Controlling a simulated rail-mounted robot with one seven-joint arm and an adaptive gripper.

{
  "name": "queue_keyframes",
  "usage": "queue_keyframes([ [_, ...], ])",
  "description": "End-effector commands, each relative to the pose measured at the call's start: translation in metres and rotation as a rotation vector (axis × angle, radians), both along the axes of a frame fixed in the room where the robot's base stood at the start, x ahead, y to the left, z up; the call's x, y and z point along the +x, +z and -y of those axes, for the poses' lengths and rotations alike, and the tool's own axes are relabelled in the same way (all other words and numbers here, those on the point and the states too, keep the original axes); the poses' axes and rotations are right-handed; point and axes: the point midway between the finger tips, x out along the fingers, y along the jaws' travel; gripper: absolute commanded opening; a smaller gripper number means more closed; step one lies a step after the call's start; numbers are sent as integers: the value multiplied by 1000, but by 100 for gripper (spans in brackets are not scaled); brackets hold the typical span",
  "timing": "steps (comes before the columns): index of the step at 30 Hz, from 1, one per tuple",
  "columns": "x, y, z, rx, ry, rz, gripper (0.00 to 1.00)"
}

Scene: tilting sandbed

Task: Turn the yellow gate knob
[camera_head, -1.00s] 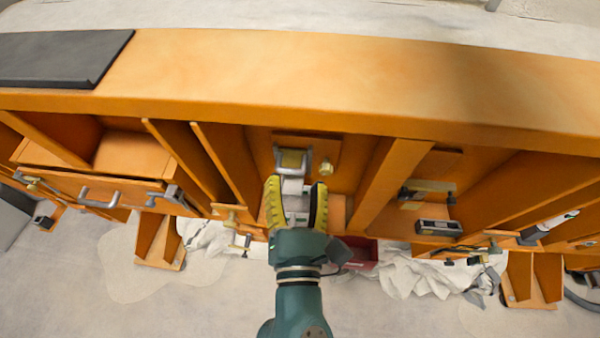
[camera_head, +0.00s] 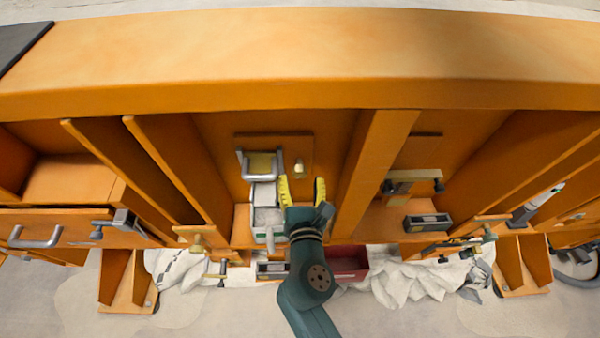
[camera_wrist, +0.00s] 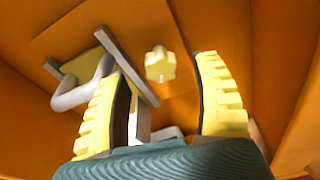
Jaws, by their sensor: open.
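The yellow gate knob (camera_head: 299,169) sits on an orange back panel, just right of a grey metal frame with a yellow plate (camera_head: 262,163). In the wrist view the pale yellow lobed knob (camera_wrist: 160,65) lies ahead, between and beyond the fingertips. My gripper (camera_head: 303,188) has yellow ribbed fingers and a dark green body. It is open and empty, below and slightly right of the knob in the head view. The fingers (camera_wrist: 160,85) stand apart on both sides of the knob's line in the wrist view, and I see no contact.
The grey frame's handle (camera_wrist: 85,85) is close to my left finger. A light tray (camera_head: 267,215) stands left of my gripper. Orange dividers (camera_head: 375,165) bound the bay. A red bin (camera_head: 350,262) lies below.

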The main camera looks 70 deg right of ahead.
Motion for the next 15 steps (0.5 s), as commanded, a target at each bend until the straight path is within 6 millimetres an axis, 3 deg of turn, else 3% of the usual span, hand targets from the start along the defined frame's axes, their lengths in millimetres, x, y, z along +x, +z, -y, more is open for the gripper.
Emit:
queue_keyframes([
  [6,13,-1,27,0,-1,-1,66],
  [15,15,0,29,0,0,0,66],
])
